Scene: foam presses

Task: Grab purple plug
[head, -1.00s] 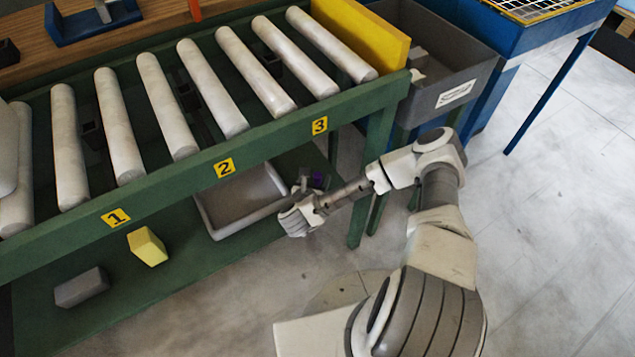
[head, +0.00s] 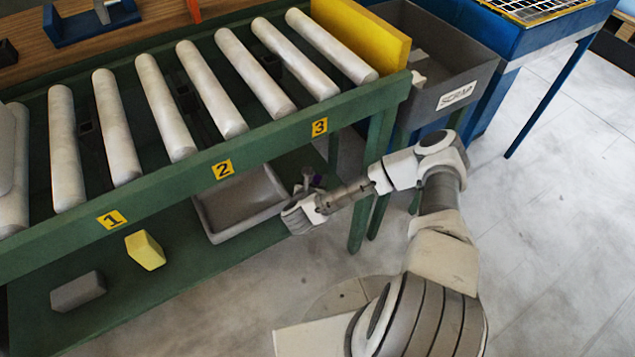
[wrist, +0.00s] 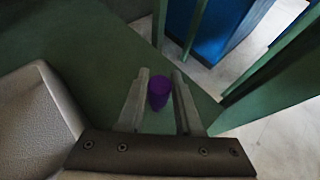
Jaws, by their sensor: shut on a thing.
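The purple plug (wrist: 158,92) stands between the two fingers of my gripper (wrist: 160,84) in the wrist view, above the green lower shelf (wrist: 60,40). The fingers are shut on it, one on each side. In the head view my gripper (head: 312,183) is at the shelf's right end, under the roller label 3. Only a small dark purple patch of the plug (head: 317,177) shows there, mostly hidden by my gripper. I cannot tell whether the plug's base still touches the shelf.
A grey tray (head: 213,228) lies on the shelf just left of my gripper; its wall (wrist: 40,110) is close in the wrist view. A yellow block (head: 146,250) and a grey block (head: 78,291) lie farther left. Green table legs (head: 372,185) stand to the right, with the roller rack above.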

